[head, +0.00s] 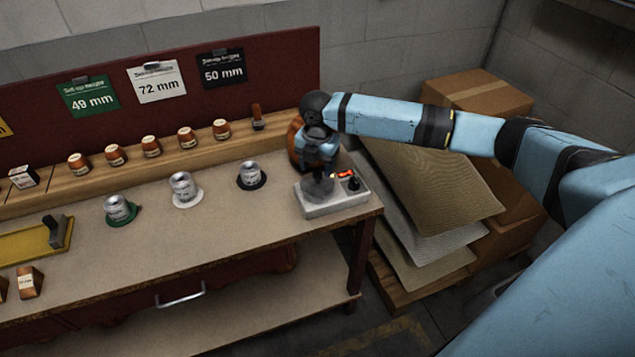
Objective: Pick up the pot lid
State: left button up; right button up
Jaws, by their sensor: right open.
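My right gripper (319,181) reaches down at the right end of the workbench, over a small light-grey box-shaped device (337,207) with a glowing red display and a dark knob. The gripper is open. I cannot make out a pot lid clearly; a dark rounded shape between the gripper and the device blends with the fingers. A brown, copper-like thing (295,139) shows partly behind the gripper and wrist, which hide most of it. I cannot tell whether the fingers touch anything. My left gripper is out of view.
On the workbench (215,225) stand three metal cans on a green (121,216), a white (187,199) and a black disc (251,182). Several brown jars (151,146) line the back ledge. A yellow tray (30,241) lies at left. Stacked sheets (430,190) and cardboard boxes (480,92) stand right of the bench.

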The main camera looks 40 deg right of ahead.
aim_at(318, 173)
notch_tip(318, 173, down, 3)
jog(key=shift+f, duration=0.15)
jog(key=c, duration=1)
jog(key=shift+c, duration=0.2)
